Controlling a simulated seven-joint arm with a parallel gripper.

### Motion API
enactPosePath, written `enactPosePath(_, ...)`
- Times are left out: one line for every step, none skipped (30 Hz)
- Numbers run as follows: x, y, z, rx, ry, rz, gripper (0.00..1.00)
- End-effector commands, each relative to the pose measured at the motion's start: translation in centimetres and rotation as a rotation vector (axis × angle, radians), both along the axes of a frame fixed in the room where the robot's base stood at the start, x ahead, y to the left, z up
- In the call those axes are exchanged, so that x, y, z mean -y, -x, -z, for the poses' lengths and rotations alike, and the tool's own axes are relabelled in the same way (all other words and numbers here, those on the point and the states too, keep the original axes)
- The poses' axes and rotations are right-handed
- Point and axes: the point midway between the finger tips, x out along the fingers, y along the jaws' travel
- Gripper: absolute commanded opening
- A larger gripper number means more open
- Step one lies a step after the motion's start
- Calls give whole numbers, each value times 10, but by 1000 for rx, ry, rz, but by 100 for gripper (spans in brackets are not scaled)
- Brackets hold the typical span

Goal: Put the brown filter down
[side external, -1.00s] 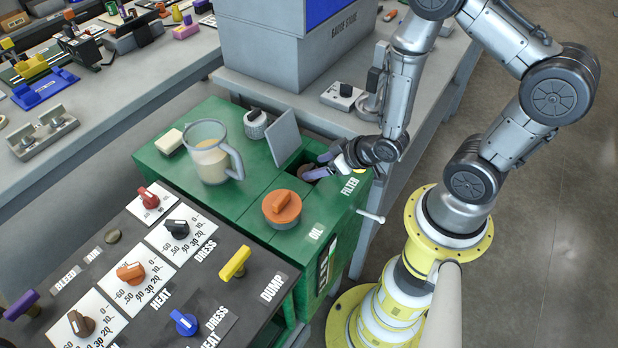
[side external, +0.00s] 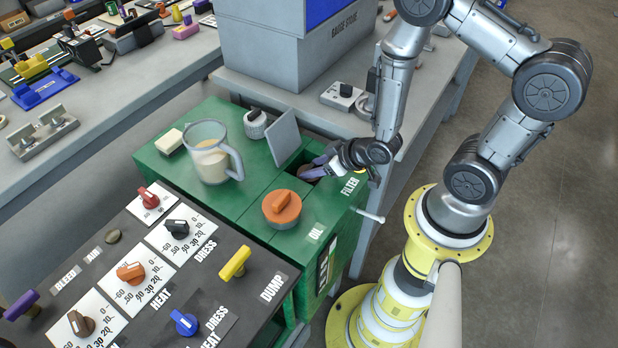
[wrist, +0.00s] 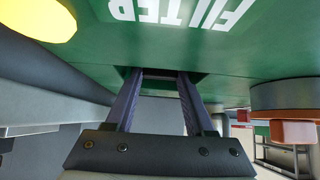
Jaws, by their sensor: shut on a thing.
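The brown filter (side external: 303,174) shows only as a small brown patch inside the square opening in the green cart top, by the white FILTER label. My gripper (side external: 315,170) reaches into that opening from the right and is shut on the filter. In the wrist view my two purple-grey fingers (wrist: 160,74) reach into the dark opening in the green panel. The filter cannot be made out there, and the fingertips are in shadow.
The opening's grey lid (side external: 284,137) stands raised behind it. An orange-knobbed oil cap (side external: 282,208) sits in front. A grey lever (side external: 370,216) sticks out at the cart's right side.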

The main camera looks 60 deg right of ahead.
Motion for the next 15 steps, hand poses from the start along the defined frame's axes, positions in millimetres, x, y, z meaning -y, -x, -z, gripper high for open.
enactPosePath(0, -1, -1, 2, 0, 0, 0)
enactPosePath(0, -1, -1, 2, 0, 0, 0)
enactPosePath(0, -1, -1, 2, 0, 0, 0)
enactPosePath(0, -1, -1, 2, 0, 0, 0)
enactPosePath(0, -1, -1, 2, 0, 0, 0)
enactPosePath(0, -1, -1, 2, 0, 0, 0)
enactPosePath(0, -1, -1, 2, 0, 0, 0)
enactPosePath(0, -1, -1, 2, 0, 0, 0)
enactPosePath(0, -1, -2, 3, 0, 0, 0)
enactPosePath(0, -1, -3, 3, 0, 0, 0)
enactPosePath(0, -1, -5, 4, 0, 0, 0)
enactPosePath(0, -1, -8, 4, 0, 0, 0)
enactPosePath(0, -2, -10, 4, 0, 0, 0)
enactPosePath(0, -2, -13, 5, 0, 0, 0)
enactPosePath(0, -2, -18, 7, 0, 0, 0)
